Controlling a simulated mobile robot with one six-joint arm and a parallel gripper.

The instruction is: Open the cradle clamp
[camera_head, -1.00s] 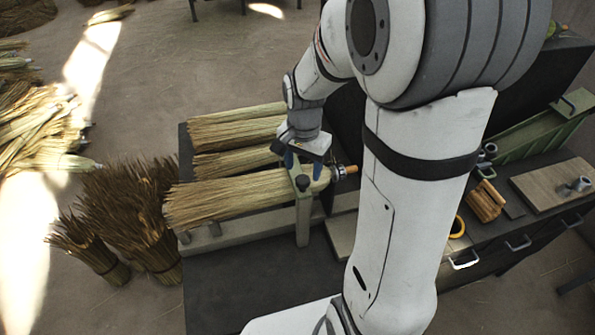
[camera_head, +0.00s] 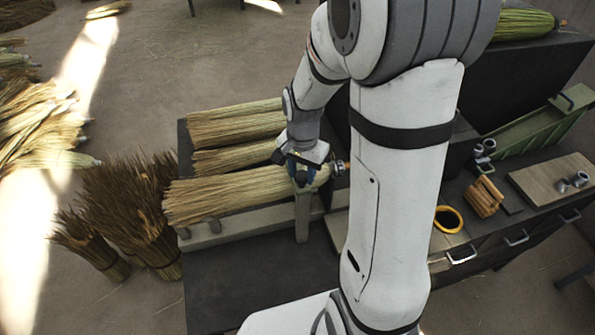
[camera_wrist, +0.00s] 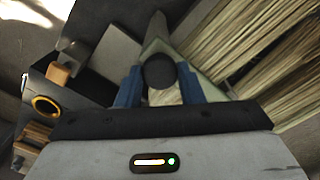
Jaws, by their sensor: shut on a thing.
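The cradle clamp (camera_head: 302,218) is a pale green bracket with a post down its front side. It stands at the right end of the front broom bundle (camera_head: 235,194), which lies along the cradle (camera_head: 245,227). The clamp's dark round knob (camera_wrist: 159,71) sits between the blue fingers of my gripper (camera_wrist: 160,88) in the wrist view. In the head view my gripper (camera_head: 301,174) is down at the top of the clamp, shut on the knob. The fingers and wrist hide the knob and the clamp's upper part there.
More straw bundles (camera_head: 235,125) lie behind the front one. Dark bristle bundles (camera_head: 130,210) stand to the left. A yellow ring (camera_head: 448,219), a wooden block (camera_head: 486,197) and a board (camera_head: 550,181) lie on the right bench. The dark tabletop in front is clear.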

